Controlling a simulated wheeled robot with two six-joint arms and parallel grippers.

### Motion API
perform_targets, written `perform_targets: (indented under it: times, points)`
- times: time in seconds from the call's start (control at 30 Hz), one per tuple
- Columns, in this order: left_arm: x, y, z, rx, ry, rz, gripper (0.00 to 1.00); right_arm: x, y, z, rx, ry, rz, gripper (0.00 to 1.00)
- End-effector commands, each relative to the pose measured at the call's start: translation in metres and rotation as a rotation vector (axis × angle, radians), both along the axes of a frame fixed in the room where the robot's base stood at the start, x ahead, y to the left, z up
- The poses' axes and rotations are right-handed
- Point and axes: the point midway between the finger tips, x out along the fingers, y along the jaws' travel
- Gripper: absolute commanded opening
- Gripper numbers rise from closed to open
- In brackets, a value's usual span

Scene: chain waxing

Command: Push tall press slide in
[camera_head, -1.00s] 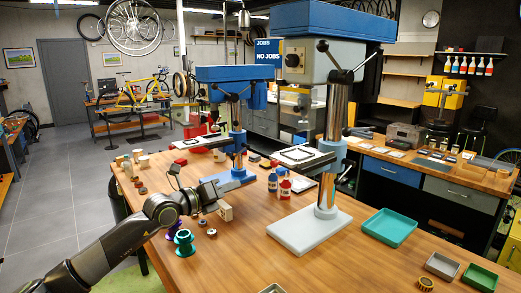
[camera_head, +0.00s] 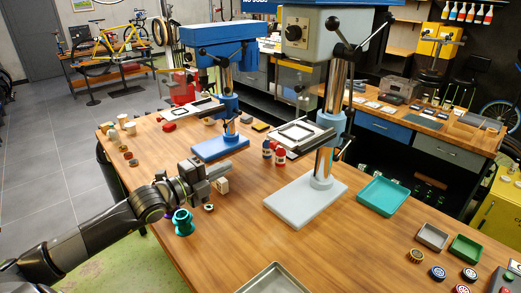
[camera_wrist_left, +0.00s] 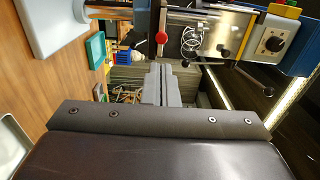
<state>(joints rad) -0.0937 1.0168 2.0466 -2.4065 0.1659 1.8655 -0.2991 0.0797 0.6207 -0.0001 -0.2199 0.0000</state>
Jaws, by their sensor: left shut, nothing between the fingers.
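The tall press (camera_head: 312,33) has a grey head, a blue top, a steel column and a pale grey base (camera_head: 306,201). Its slide (camera_head: 298,134), a light plate with a dark square frame, sticks out to the left of the column. My left gripper (camera_head: 224,164) is shut and empty, left of the slide and apart from it. In the left wrist view its fingers (camera_wrist_left: 162,84) are closed together, and the tall press head (camera_wrist_left: 268,42) appears tilted at the upper right. My right gripper is not in view.
A shorter blue press (camera_head: 215,45) with its own slide (camera_head: 193,109) stands behind left. Red-and-blue bottles (camera_head: 273,152) stand between the presses. A teal spool (camera_head: 183,222) is near my left wrist. A green tray (camera_head: 383,195) lies right of the base.

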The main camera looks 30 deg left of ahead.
Motion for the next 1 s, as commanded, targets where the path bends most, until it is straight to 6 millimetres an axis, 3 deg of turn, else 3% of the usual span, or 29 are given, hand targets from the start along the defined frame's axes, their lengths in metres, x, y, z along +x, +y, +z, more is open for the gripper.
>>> perform_targets:
  times: [0.1, 0.33, 0.7, 1.0]
  points:
    - [0.013, -0.005, -0.005, -0.001, -0.005, -0.002, 0.00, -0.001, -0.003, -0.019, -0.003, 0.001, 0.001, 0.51]
    - [0.041, -0.015, -0.001, -0.003, -0.004, -0.003, 0.00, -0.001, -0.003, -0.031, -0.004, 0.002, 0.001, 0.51]
    - [0.095, -0.034, 0.002, -0.005, -0.002, -0.002, 0.00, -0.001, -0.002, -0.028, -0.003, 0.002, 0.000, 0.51]
    - [0.120, -0.042, 0.001, 0.000, 0.000, -0.002, 0.00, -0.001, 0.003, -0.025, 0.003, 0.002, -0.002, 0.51]
